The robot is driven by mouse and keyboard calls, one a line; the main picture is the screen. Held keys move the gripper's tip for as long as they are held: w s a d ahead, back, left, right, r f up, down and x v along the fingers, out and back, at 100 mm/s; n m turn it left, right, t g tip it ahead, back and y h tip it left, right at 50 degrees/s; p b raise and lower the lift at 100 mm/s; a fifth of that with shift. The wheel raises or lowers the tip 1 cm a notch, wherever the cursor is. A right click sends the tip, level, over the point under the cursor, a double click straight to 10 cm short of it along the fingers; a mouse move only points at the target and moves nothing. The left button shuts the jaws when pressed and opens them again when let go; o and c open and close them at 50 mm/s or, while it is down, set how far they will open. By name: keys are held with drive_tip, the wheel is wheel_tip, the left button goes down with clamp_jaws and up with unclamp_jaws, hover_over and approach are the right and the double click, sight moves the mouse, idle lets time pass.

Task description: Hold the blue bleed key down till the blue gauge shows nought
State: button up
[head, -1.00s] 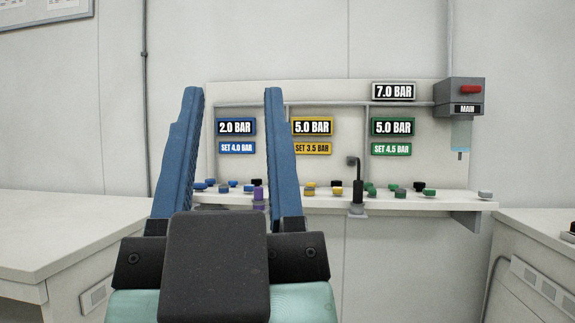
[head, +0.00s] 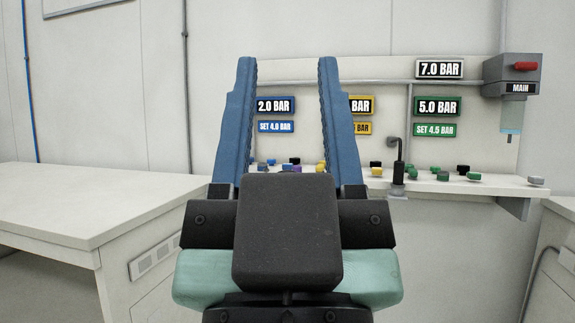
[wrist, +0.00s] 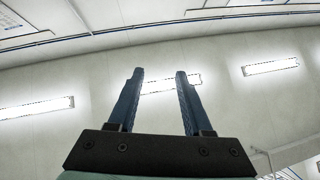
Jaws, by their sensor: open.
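The blue gauge (head: 275,105) reads 2.0 BAR on the wall panel, with a blue SET 4.0 BAR label (head: 276,127) below it. Small blue keys (head: 271,162) sit on the shelf under it, seen between my fingers and partly hidden by my gripper. I cannot tell which one is the bleed key. My gripper (head: 287,62) is open and empty, pointing up in front of the panel. Its right finger covers part of the yellow gauge. In the wrist view my gripper (wrist: 160,73) shows open against the ceiling and lights, with no key in sight.
The green gauge (head: 438,106) reads 5.0 BAR and the main gauge (head: 440,69) 7.0 BAR. A black bent lever (head: 397,160) stands up from the shelf (head: 408,184). Yellow, green and black keys lie along it. White benches (head: 90,200) flank the panel.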

drive_tip(key=shift+r, duration=0.15)
drive_tip(key=c, duration=0.4)
wheel_tip(320, 180, up, 2)
drive_tip(key=shift+r+p, duration=0.1)
drive_tip(key=shift+p, duration=1.1)
clamp_jaws()
wheel_tip(320, 180, up, 35)
drive_tip(key=p, duration=3.5)
